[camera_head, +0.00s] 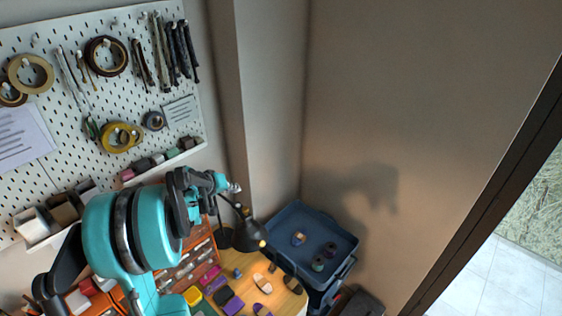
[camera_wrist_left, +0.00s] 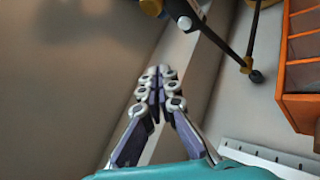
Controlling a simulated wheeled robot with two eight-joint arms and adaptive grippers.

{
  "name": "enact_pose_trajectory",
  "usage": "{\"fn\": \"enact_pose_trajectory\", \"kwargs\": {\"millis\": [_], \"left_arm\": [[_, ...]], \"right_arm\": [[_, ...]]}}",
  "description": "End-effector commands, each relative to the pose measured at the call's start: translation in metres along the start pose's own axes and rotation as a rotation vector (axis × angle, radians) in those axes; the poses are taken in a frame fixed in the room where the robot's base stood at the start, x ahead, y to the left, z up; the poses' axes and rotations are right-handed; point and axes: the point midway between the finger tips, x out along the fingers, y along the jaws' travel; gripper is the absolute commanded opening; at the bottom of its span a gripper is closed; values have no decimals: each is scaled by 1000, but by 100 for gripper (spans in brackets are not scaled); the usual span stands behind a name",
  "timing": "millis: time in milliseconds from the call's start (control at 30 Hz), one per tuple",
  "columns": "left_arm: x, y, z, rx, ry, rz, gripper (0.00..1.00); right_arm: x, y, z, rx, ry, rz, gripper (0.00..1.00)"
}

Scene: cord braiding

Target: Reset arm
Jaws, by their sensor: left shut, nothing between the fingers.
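My left arm comes in from the lower left in the head view and is folded up in front of the pegboard. My left gripper (camera_head: 233,187) points to the right, raised above the table and clear of it. In the left wrist view the left gripper (camera_wrist_left: 157,78) has its fingers together with nothing between them. A bare wall shows behind the fingers. My right gripper is not seen in either view. No cord shows clearly in these views.
A pegboard (camera_head: 75,150) with tape rolls and tools hangs at the left. A black lamp (camera_head: 249,235) stands close below the left gripper. A wooden table (camera_head: 285,300) holds several small items. A blue tray cart (camera_head: 283,222) stands in the corner. An orange organizer (camera_wrist_left: 299,75) is at the right.

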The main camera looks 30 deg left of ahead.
Motion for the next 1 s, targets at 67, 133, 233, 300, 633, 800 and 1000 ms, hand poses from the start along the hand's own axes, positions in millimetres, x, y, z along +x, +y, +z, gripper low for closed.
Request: {"fn": "enact_pose_trajectory", "kwargs": {"millis": [67,133,233,300,633,800,1000], "left_arm": [[0,0,0,0,0,0,0],[0,0,1,1,-1,0,0],[4,8,13,19,-11,-3,0],[9,19,34,49,-28,-10,0],[22,69,216,323,-130,-73,0],[24,60,316,484,-155,-98,0],[31,31,406,642,-157,-113,0]], "right_arm": [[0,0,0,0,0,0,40],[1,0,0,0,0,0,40],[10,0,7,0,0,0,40],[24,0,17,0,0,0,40],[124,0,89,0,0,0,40],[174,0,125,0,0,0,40],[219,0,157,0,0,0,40]]}}
